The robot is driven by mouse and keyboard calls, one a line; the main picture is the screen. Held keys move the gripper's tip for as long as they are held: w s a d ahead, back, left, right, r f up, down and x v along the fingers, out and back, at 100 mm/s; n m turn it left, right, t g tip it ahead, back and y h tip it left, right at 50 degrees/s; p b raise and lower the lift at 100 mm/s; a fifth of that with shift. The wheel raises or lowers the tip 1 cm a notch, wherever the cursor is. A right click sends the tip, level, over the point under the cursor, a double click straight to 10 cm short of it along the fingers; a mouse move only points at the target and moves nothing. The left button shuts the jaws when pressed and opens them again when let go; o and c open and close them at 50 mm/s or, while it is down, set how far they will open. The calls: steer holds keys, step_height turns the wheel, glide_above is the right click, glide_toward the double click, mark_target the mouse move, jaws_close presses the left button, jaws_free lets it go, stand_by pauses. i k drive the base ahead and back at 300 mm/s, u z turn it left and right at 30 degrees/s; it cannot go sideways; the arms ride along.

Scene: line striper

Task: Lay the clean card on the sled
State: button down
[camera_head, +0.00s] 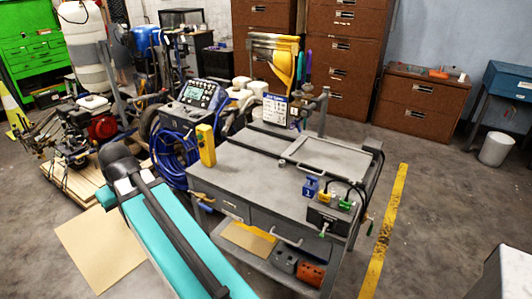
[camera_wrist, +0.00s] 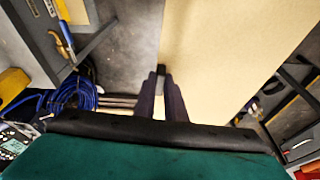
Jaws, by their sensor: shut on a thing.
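A plain tan card (camera_head: 95,248) shows at the lower left in the head view, partly hidden by my teal arm. In the wrist view the card (camera_wrist: 225,45) is large and reaches past the top edge. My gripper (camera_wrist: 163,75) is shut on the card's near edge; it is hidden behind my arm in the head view. The likely sled, a grey rectangular frame (camera_head: 286,157), lies on the right part of the grey workbench (camera_head: 235,178). The card is left of the bench, well apart from the frame.
A yellow upright box (camera_head: 206,146) stands at the bench's left edge. A small blue block (camera_head: 310,188) and a control box (camera_head: 328,217) with cables sit at the front right. Another tan sheet (camera_head: 250,240) lies on the lower shelf. Blue hose (camera_head: 170,160) hangs left of the bench.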

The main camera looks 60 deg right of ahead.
mark_target(331, 157)
steer(key=z, duration=0.6)
steer(key=i, duration=1)
steer(key=z, duration=0.15)
